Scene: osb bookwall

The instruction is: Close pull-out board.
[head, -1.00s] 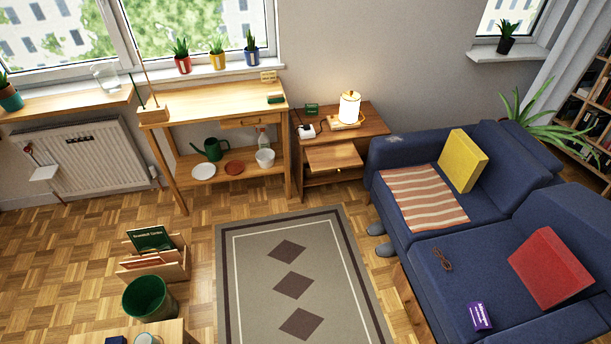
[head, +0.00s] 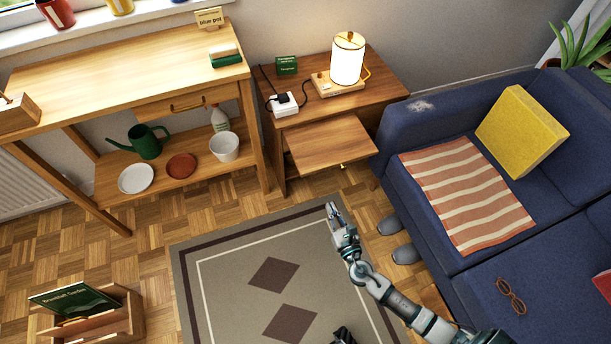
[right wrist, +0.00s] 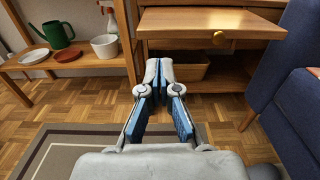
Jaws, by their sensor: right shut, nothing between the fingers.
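The pull-out board (head: 333,144) sticks out from the front of the wooden side table (head: 394,83), with a small brass knob (head: 343,166) on its front edge. In the right wrist view the board (right wrist: 200,22) and its round knob (right wrist: 219,38) are at the top. My right gripper (head: 332,207) is shut and empty, in front of and below the board, apart from it. In the right wrist view its fingertips (right wrist: 158,72) are together, left of the knob. A dark part at the bottom edge of the head view may be my left gripper (head: 343,335); its jaws cannot be made out.
On the side table stand a lit lamp (head: 347,60), a white socket box (head: 283,104) and a green box (head: 287,66). A blue sofa (head: 395,135) stands close on the right, slippers (head: 405,254) beside it. A wooden console (head: 120,70) is on the left. The rug is clear.

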